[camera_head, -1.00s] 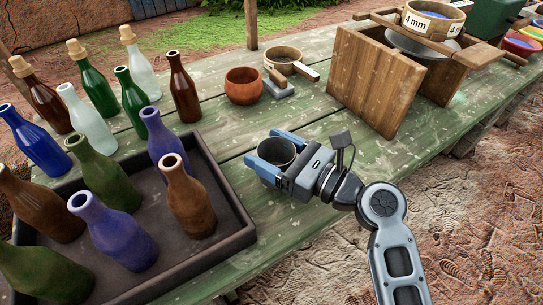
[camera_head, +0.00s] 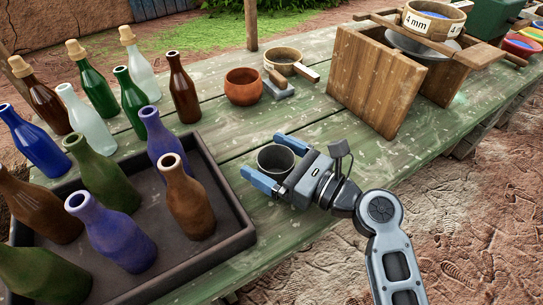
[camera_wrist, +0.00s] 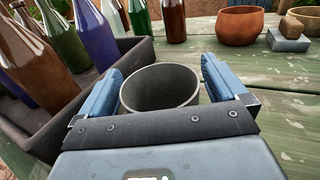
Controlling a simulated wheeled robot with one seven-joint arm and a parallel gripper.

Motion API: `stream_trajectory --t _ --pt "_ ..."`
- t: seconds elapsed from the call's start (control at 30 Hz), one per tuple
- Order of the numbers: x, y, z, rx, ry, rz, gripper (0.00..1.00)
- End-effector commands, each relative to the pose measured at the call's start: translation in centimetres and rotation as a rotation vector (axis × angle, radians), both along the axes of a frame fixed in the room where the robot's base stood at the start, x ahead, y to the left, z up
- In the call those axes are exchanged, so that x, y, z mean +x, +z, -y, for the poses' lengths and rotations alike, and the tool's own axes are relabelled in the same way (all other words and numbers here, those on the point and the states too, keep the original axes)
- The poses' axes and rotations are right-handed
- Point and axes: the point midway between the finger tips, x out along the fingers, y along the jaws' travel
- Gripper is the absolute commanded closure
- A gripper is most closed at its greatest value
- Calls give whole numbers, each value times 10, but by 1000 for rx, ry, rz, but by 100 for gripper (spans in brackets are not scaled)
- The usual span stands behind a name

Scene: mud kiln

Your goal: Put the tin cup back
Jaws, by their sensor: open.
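The tin cup (camera_head: 275,160) is a dark grey, round, open-topped cup standing upright on the green plank table, right of the dark tray. It also shows in the wrist view (camera_wrist: 160,88), between the two blue fingers. My gripper (camera_head: 272,158) is open, with one finger on either side of the cup. In the wrist view (camera_wrist: 160,85) a gap shows between the cup and each finger. The cup's base is partly hidden by the gripper body.
The dark tray (camera_head: 238,238) with several bottles stands at left. A wooden stand (camera_head: 368,82) is at back right. Table planks between are clear.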

Motion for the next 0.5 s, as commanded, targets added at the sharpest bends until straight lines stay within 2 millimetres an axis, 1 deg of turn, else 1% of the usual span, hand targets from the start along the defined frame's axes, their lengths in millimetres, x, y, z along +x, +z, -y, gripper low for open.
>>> stream_trajectory --t 0.17,0.23,0.37,0.5 --pt "0 5 0 0 0 1 1" --pt "-3 4 5 0 -1 0 1" --pt "-15 4 24 2 -4 -1 1" --pt "-31 4 49 0 -4 0 1"
